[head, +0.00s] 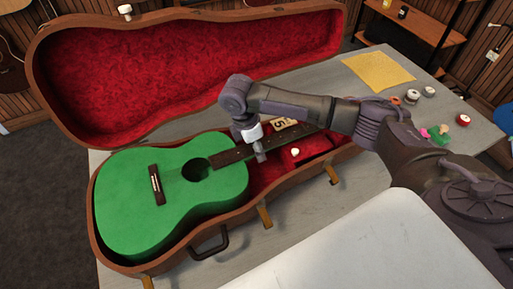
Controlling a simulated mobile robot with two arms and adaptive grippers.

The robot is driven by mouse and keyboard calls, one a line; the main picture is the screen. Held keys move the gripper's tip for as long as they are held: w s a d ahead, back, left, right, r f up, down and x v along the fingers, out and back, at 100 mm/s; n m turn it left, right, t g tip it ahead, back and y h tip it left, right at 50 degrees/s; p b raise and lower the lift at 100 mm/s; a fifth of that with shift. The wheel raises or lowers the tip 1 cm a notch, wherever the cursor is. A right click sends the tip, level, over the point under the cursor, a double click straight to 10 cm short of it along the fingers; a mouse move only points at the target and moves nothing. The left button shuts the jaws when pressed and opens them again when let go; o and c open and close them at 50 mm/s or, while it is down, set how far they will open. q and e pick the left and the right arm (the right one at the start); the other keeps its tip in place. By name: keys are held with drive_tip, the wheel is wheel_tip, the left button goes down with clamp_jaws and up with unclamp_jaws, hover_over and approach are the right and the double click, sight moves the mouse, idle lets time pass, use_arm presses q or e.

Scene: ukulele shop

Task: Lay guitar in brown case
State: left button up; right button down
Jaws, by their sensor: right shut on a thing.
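The green guitar (170,190) lies face up in the open brown case (180,255). Its body fills the rounded left end, and its dark neck (230,156) runs toward the upper right. My right gripper (260,155) comes down from above and is shut on the neck near the body. My right arm hides much of the neck's far part and the head. The case's red-lined lid (150,80) stands open behind. Whether the guitar rests fully on the case floor is hard to tell. My left gripper is out of view.
The case lies on a grey table (330,220). A yellow cloth (378,70) and several small items, including a red-and-white round one (463,119), lie on its right side. A white surface (370,250) is at the front. A wooden shelf (425,25) stands behind.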

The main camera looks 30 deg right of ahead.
drive_tip(key=c, duration=0.6)
unclamp_jaws()
drive_tip(key=shift+r, duration=0.15)
drive_tip(key=shift+o, duration=0.5)
